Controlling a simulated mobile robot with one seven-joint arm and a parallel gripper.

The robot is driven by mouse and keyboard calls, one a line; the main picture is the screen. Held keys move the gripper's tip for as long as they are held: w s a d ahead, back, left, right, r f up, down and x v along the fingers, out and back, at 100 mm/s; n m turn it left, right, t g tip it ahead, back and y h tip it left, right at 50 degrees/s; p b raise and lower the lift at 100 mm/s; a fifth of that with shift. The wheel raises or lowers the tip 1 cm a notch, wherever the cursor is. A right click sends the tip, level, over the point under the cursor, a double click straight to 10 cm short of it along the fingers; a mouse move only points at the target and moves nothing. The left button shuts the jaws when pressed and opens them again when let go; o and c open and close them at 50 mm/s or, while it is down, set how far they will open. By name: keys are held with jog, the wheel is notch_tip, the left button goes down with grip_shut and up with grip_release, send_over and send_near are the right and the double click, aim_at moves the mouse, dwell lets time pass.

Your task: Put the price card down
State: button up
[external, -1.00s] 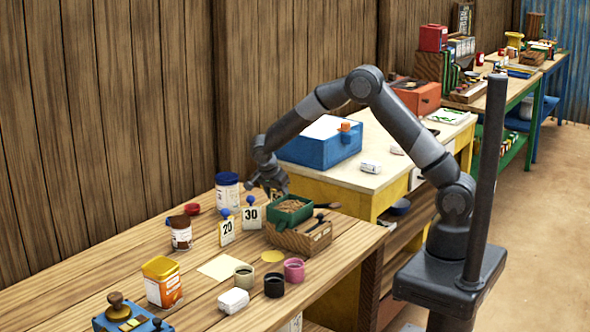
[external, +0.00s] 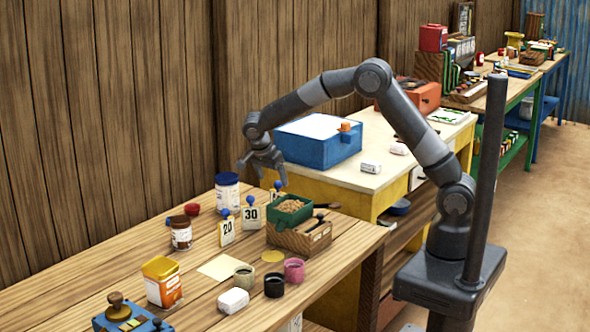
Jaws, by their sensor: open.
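Three price cards with blue round tops stand on the wooden table. The card marked 20 (external: 227,233) is at the left, and the card marked 30 (external: 251,217) is to its right. A third card (external: 275,195) stands behind the green tray, its lower part hidden and its number not readable. My gripper (external: 262,173) is open and empty, in the air above the cards. Its fingers are spread and appear apart from the third card.
A green tray of brown grains (external: 290,205) sits on a wooden box (external: 300,239) beside the cards. A white jar with a blue lid (external: 227,192) stands left of them. Several cups and jars stand nearer.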

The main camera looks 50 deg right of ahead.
jog(key=s+d+r+n+t+y, duration=0.1)
jog(key=s+d+r+n, duration=0.3)
jog(key=s+r, duration=0.4)
jog(key=s+d+r+n+t+y, duration=0.1)
jog(key=s+d+r+n, duration=0.25)
jog(key=s+r, duration=0.45)
jog(key=s+d+n+t+y, duration=0.1)
jog(key=s+n, duration=0.4)
jog(key=s, duration=0.5)
jog(key=s+d+n+t+y, duration=0.1)
jog(key=s+n, duration=0.4)
jog(key=s, duration=0.5)
jog(key=shift+d+r+t, duration=0.25)
jog(key=shift+d+t, duration=0.55)
jog(key=shift+d, duration=0.15)
jog(key=shift+o, duration=0.6)
jog(key=shift+n, duration=0.25)
